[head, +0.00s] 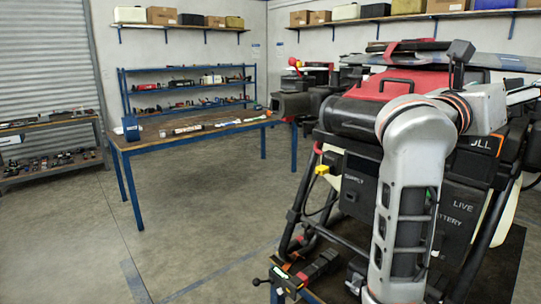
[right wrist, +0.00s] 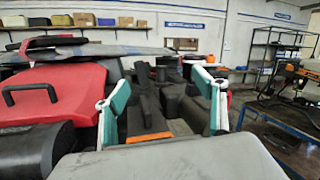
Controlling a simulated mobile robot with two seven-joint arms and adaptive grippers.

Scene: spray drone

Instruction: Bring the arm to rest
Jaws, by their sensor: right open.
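The spray drone (head: 370,120) stands at the right of the head view, with a red top and a black body. Its front carries labels reading "SUPPLY" and "LIVE BATTERY", and a partly covered label ends in "LL". A yellow plug (head: 322,169) sits at its left side. My right arm rises in front of the drone and bends right above it. In the right wrist view my right gripper (right wrist: 158,88) has its two teal-and-white fingers spread, with nothing held between them. The drone's red cover (right wrist: 55,95) lies left of the fingers. My left gripper is not seen.
A blue-legged workbench (head: 200,130) with small tools stands at the back left. Low shelves (head: 50,120) stand at far left, and wall shelves hold boxes. A small bench part (head: 300,275) is at the bottom. The floor (head: 215,210) between bench and drone is clear.

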